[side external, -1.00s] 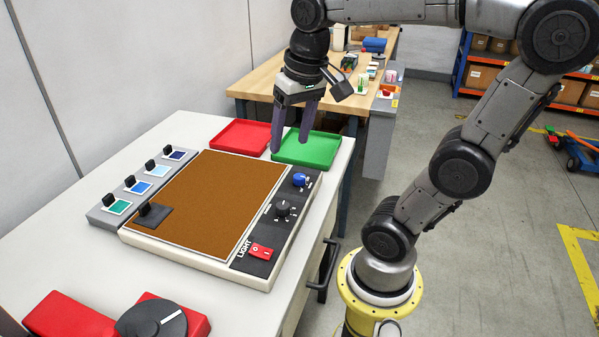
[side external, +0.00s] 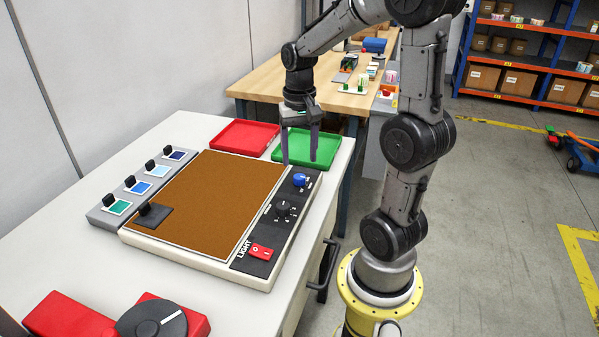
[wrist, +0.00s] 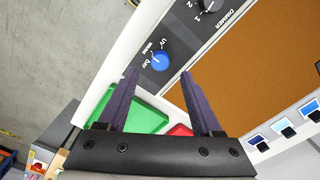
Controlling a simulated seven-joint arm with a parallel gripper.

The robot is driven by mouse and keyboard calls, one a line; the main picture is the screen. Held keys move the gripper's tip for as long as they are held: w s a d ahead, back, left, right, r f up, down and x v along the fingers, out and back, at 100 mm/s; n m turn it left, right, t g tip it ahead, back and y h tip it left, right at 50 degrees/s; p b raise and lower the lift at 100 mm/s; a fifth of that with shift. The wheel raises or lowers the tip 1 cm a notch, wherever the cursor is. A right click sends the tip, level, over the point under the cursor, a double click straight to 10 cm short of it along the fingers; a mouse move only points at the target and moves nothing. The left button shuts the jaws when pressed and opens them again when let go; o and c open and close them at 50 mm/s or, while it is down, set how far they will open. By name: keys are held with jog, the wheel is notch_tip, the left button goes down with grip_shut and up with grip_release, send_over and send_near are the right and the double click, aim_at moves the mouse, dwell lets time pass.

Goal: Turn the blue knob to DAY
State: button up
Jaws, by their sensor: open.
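The blue knob (side external: 300,179) sits at the far end of the dark control strip on the right side of the brown-topped panel. In the wrist view the blue knob (wrist: 160,62) shows a white pointer line, with printed words "UV", "DAY" and a third, blurred one around it. My gripper (side external: 301,164) is above the far end of the panel, near the green tray, with its fingers pointing down. In the wrist view my gripper (wrist: 160,72) is open and empty, with the blue knob appearing between its two purple fingertips. The knob looks untouched.
A black dimmer knob (side external: 283,208) and a red light switch (side external: 262,251) lie nearer on the same strip. A green tray (side external: 335,161) and a red tray (side external: 243,150) stand behind the panel. Several colour swatches with black clips line its left side.

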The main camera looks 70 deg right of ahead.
aim_at(300, 176)
notch_tip(300, 176, down, 6)
jog(key=shift+r, duration=0.15)
jog(key=shift+c, duration=0.2)
grip_shut()
